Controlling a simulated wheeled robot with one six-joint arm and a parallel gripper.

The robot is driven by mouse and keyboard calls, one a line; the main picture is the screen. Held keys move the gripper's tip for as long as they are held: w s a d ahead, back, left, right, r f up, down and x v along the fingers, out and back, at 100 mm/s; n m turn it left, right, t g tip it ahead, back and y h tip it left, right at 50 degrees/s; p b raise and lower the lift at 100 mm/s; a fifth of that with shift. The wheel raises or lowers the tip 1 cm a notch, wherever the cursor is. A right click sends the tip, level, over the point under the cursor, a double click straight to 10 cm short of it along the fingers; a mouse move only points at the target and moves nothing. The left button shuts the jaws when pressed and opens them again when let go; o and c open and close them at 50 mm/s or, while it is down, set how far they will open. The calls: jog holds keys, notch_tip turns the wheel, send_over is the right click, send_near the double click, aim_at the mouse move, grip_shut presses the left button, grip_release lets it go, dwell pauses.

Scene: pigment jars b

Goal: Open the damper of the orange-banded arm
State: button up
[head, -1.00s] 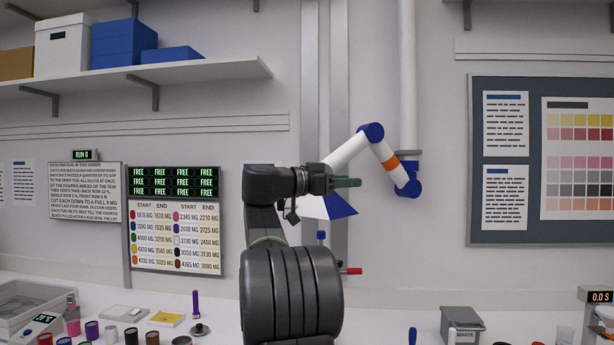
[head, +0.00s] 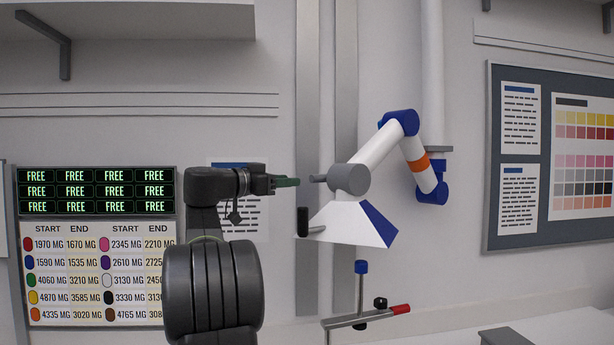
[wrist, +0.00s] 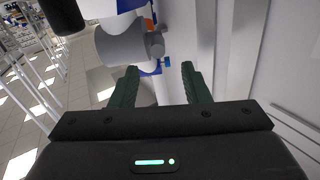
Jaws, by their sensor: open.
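The orange-banded arm has white tubes, blue joints and an orange band (head: 419,164); it hangs from a white wall pipe. Its white hood (head: 345,224) has a blue side panel and a black handle (head: 303,221) at the left. Above the hood is a grey cylindrical collar (head: 349,180) with a small grey lever (head: 318,179) pointing left. My gripper (head: 296,182) is open and empty, just left of the lever, at about its height. In the wrist view, the green fingers (wrist: 160,80) are spread, with the grey collar (wrist: 121,46) and lever (wrist: 156,44) beyond them.
Below the hood stands a grey bar (head: 345,321) with a blue-topped post (head: 361,267) and a red-ended handle (head: 400,310). A board with FREE displays (head: 97,190) is at the left, a pinboard (head: 508,242) at the right. A grey box (head: 506,337) shows at the bottom right.

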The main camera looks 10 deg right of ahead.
aim_at(310, 179)
jog(key=shift+p+x, duration=1.15)
jog(key=shift+x, duration=2.75)
jog(key=shift+s, duration=0.15)
grip_shut()
